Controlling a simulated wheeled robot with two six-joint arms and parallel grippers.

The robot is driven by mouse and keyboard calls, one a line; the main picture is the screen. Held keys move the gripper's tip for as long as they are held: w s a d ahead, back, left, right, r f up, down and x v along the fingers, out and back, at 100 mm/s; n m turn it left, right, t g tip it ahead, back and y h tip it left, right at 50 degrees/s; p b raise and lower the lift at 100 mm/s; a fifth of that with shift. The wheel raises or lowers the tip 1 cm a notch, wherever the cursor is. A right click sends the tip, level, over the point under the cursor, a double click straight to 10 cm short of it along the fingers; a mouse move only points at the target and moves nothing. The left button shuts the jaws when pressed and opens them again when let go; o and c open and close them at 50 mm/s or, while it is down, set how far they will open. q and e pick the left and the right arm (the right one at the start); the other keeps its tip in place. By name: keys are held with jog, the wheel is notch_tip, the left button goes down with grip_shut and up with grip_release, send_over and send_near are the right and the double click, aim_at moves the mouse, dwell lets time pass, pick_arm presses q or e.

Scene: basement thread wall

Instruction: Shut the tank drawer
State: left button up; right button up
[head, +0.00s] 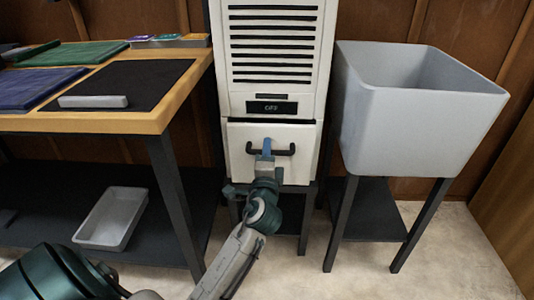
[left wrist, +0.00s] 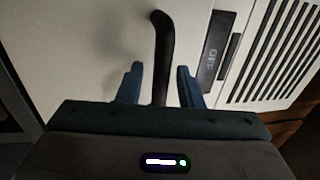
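The tank drawer (head: 238,166) is the white lower front of a white dehumidifier (head: 236,92), with a black bar handle (head: 286,150) across it. The drawer front looks about flush with the cabinet; I cannot tell whether a small gap is left. My left gripper (head: 266,150) is at the middle of the handle. In the left wrist view the handle (left wrist: 161,60) passes between the two blue fingers of the left gripper (left wrist: 160,88), with a visible gap on each side. The left gripper is open around it. My right gripper is not in view.
A small panel (head: 272,108) above the drawer reads OFF. A grey basin (head: 405,125) on dark legs stands close at the right. A wooden workbench (head: 150,122) with mats stands at the left, and a grey tray (head: 112,218) lies on its lower shelf. Floor is clear at the front right.

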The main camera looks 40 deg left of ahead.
pick_arm(q)
grip_shut()
jog(key=x, duration=0.4)
jog(key=shift+a+f, duration=0.1)
jog(key=shift+f, duration=0.2)
jog(key=shift+c, duration=1.6)
grip_release()
jog(key=o, duration=0.3)
jog(key=shift+w, duration=0.15)
